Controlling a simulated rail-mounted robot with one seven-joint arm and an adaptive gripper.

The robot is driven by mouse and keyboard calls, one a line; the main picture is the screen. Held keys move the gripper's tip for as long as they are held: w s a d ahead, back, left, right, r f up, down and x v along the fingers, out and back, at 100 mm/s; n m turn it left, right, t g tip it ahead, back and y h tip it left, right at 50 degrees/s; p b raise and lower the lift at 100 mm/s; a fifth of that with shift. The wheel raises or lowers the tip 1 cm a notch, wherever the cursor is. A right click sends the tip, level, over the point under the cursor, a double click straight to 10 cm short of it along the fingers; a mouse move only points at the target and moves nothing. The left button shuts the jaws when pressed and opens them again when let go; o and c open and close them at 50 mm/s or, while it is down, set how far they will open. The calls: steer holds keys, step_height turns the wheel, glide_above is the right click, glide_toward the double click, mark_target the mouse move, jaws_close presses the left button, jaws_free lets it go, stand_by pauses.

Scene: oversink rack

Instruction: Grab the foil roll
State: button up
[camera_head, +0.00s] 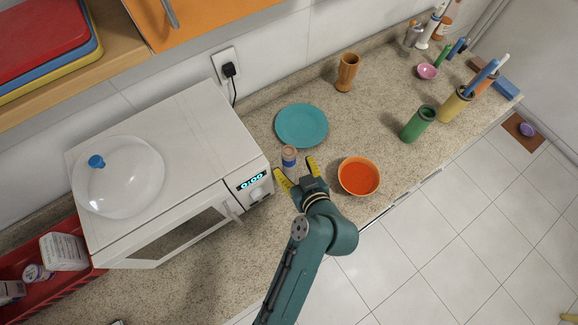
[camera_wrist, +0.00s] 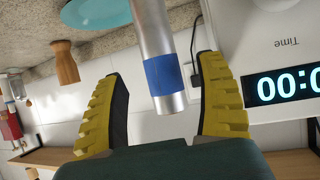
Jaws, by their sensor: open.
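The foil roll (camera_head: 289,157) stands upright on the counter beside the microwave. In the wrist view it is a silver cylinder with a blue band (camera_wrist: 163,75), and it shows between my two yellow fingers. My gripper (camera_head: 296,169) is open, its fingertips just in front of the roll in the head view. In the wrist view my gripper (camera_wrist: 158,72) has a visible gap on each side of the roll, and neither finger touches it. How deep the roll sits between the fingers I cannot tell.
The white microwave (camera_head: 150,140) is close on the left, with a glass dome (camera_head: 118,180) on top. A teal plate (camera_head: 301,125) lies behind the roll. An orange bowl (camera_head: 358,177) is close on the right. A green cylinder (camera_head: 417,124) and a wooden cup (camera_head: 347,72) stand farther off.

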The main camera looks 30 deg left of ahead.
mark_target(292, 165)
steer(key=x, duration=0.4)
steer(key=shift+w+a+f, duration=0.1)
steer(key=shift+a+f, duration=0.05)
steer(key=shift+c, duration=0.2)
jaws_close()
